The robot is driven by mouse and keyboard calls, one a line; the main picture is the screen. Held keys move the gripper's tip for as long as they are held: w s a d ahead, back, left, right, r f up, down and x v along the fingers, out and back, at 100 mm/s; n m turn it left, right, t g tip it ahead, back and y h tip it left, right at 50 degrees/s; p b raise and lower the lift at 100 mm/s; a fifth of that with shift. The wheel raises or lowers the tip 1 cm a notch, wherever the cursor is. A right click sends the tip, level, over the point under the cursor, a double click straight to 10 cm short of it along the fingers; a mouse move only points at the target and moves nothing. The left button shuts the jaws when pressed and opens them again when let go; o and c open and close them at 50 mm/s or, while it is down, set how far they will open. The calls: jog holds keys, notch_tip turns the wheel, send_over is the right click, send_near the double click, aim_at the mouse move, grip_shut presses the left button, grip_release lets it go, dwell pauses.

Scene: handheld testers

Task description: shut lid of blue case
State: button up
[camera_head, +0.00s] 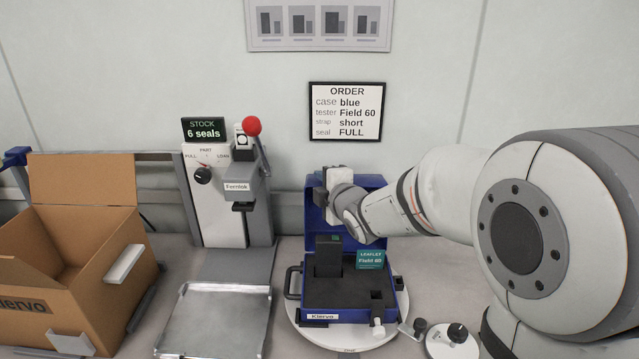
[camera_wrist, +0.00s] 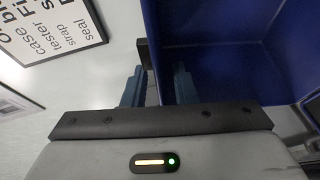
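The blue case (camera_head: 401,301) sits open on a round white turntable (camera_head: 300,325), with its blue lid (camera_head: 374,183) standing up at the back. Its dark foam holds an upright dark tester (camera_head: 328,257) and a teal "Field 60" leaflet (camera_head: 370,260). My gripper (camera_head: 321,192) is at the lid's upper left part, and my arm hides some of the lid. In the wrist view, the two fingers of my gripper (camera_wrist: 160,88) stand apart, with the lid's edge (camera_wrist: 152,50) between them. The lid's inner face fills the right side there. Whether a finger touches the lid is unclear.
An open cardboard box (camera_head: 75,260) stands at left. A metal tray (camera_head: 215,318) and a seal press with a red knob (camera_head: 252,126) lie between box and case. A small dial device (camera_head: 453,340) is right of the turntable. The order sign (camera_head: 346,111) hangs behind.

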jog(key=shift+x, duration=0.9)
jog(key=shift+c, duration=0.3)
grip_shut()
dwell(0.5)
